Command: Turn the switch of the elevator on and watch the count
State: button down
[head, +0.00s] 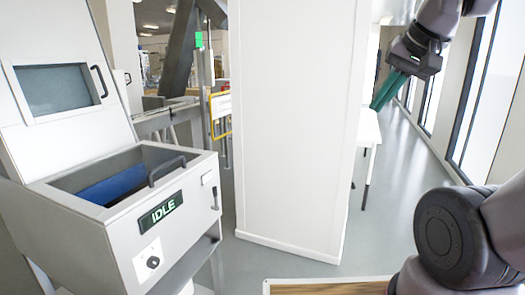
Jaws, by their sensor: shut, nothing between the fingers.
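The rotary switch (153,262) is a small black knob on a pale plate, low on the front of a white machine (90,232) at the left. Above it a dark display (160,211) shows IDLE in green letters; no count shows. The direction in which the knob points is too small to tell. My gripper (378,105), with teal fingers, is at the upper right, pointing down and left. It is shut and empty, far from the switch.
A tall white panel (290,120) stands between the machine and my gripper. The machine's open bin holds a blue roller-like part (112,186) and has a dark handle (166,171) at its rim. A white table (368,128) stands behind the panel. A wood-topped surface (325,289) lies at the bottom.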

aim_at(153, 262)
jog(key=u, duration=1.65)
